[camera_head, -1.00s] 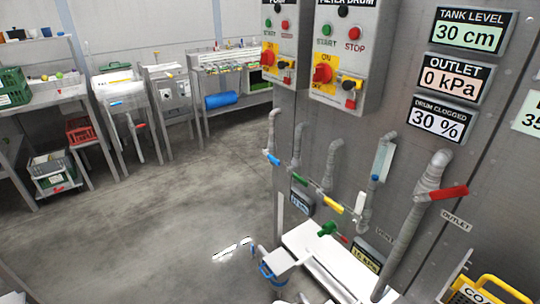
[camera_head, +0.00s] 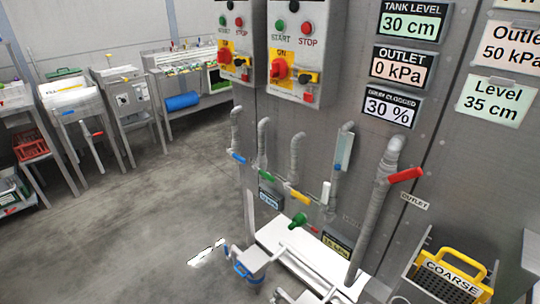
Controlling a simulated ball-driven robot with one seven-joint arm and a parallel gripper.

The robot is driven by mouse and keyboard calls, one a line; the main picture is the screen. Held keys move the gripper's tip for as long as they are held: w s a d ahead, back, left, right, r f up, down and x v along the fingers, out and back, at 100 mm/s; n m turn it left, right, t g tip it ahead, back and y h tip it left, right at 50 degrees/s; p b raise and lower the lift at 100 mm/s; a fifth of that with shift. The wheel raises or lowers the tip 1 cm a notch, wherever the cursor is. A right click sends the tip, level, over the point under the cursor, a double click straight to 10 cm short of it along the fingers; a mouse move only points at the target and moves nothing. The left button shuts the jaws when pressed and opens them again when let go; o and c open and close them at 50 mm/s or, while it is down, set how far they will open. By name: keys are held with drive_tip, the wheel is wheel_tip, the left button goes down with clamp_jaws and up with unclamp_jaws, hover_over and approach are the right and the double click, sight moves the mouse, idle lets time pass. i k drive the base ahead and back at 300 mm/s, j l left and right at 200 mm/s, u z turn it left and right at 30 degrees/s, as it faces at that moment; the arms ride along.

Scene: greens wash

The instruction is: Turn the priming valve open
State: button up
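A row of pipes with coloured lever handles stands against the grey panel. The levers are blue (camera_head: 238,158), green (camera_head: 268,175), yellow (camera_head: 297,194), white (camera_head: 325,193) and red (camera_head: 406,175). A green knob-like part (camera_head: 298,220) sits lower, near a small red handle (camera_head: 313,229). No readable label shows which is the priming valve, so I cannot tell its position. The red lever has an OUTLET label (camera_head: 415,201) close by.
Control boxes (camera_head: 307,50) and displays (camera_head: 413,21) hang above. A COARSE basket (camera_head: 450,272) with a yellow handle stands right. Open floor (camera_head: 130,235) lies left; benches line the back.

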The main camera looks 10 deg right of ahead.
sight(305, 200)
drive_tip(key=i+l+u, duration=0.25)
drive_tip(key=i, duration=0.25)
drive_tip(key=i+l+u, duration=0.2)
drive_tip(key=i, duration=0.25)
